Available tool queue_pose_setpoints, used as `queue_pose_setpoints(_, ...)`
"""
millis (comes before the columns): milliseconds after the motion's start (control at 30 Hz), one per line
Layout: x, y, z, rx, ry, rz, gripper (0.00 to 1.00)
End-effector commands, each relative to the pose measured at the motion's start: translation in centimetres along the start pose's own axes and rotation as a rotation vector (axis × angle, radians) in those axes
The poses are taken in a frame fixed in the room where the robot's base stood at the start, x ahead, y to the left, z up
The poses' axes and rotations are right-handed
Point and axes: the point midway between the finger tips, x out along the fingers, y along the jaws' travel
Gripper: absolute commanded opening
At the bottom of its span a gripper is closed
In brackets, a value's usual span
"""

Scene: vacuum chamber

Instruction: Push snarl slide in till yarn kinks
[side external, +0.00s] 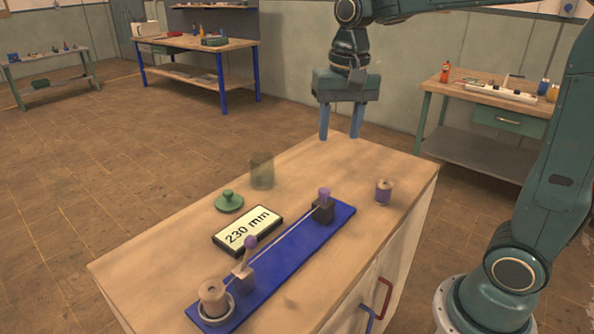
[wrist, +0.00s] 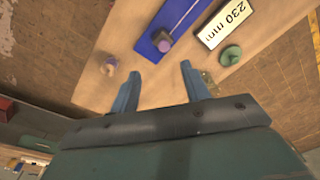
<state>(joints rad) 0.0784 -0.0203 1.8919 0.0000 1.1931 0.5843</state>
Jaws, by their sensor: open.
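A blue board (side external: 290,262) lies on the wooden bench top. A dark block with a purple knob (side external: 323,206) sits at its far end and also shows in the wrist view (wrist: 162,41); it looks like the slide. A pale thin line, likely the yarn (side external: 283,236), runs from it to a pale block with a tilted purple-tipped lever (side external: 246,262). A pale spool (side external: 213,297) stands in a ring at the near end. My gripper (side external: 340,137) is open and empty, fingers down, above the bench's far end, apart from the block. Its fingers also show in the wrist view (wrist: 160,68).
A display reading 230 mm (side external: 248,230) lies beside the board. A green knobbed lid (side external: 229,202) and a see-through jar (side external: 262,170) stand left of the board. A spool with purple yarn (side external: 383,192) stands to the right. The bench's far end is mostly clear.

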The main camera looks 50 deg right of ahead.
Motion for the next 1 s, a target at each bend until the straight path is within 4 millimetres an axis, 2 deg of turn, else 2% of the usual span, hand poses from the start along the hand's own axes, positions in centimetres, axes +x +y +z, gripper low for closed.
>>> queue_pose_setpoints(100, 0.9, -0.7, -1.6, 0.062, -0.034, 0.024, 0.46)
queue_pose_setpoints(300, 1.5, -1.2, -2.8, 0.117, -0.059, 0.044, 0.46)
queue_pose_setpoints(667, 2.0, -1.2, -2.9, 0.124, -0.063, 0.048, 0.46)
queue_pose_setpoints(867, 3.4, -1.2, -2.8, 0.123, -0.065, 0.049, 0.46)
queue_pose_setpoints(1000, 5.1, -1.1, -2.6, 0.123, -0.064, 0.048, 0.46)
